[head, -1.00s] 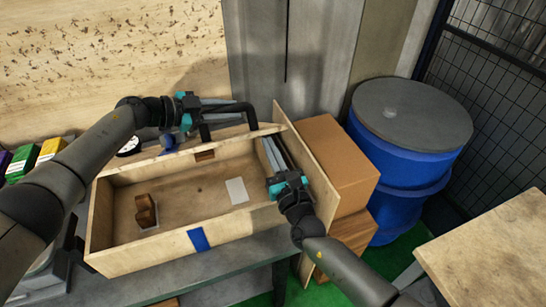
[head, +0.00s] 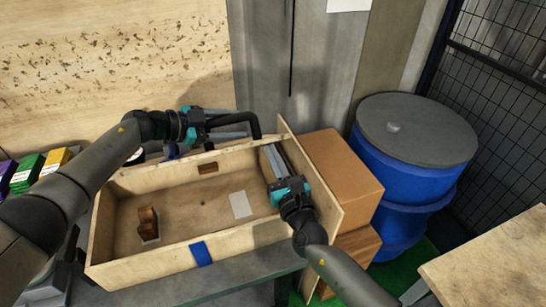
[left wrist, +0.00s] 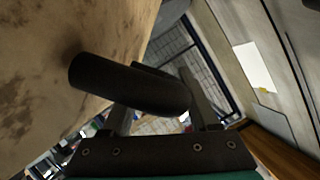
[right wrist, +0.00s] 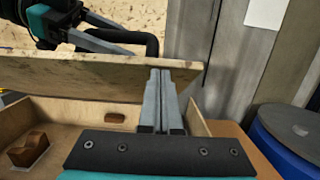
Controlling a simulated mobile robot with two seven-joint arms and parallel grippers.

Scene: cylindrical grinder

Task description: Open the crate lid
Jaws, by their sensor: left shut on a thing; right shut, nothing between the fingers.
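The open wooden crate (head: 200,257) stands on a bench, its inside in view. Its lid (right wrist: 100,75) is a plain board raised along the crate's back side; the head view shows it nearly edge-on. My left gripper (head: 238,127) is behind the lid, shut on its black bar handle (left wrist: 130,85). My right gripper (head: 270,150) is over the crate's right end, shut and empty. In the right wrist view its fingers (right wrist: 163,100) overlap the lid's right part; I cannot tell if they touch it. The lid's hinge line is not clear.
Inside the crate are a brown wooden block (head: 148,222) and a pale label (head: 240,204). A blue strap (head: 200,254) is on the front wall. Cardboard boxes (head: 343,170) and a blue barrel (head: 410,165) stand to the right. A wall is close behind.

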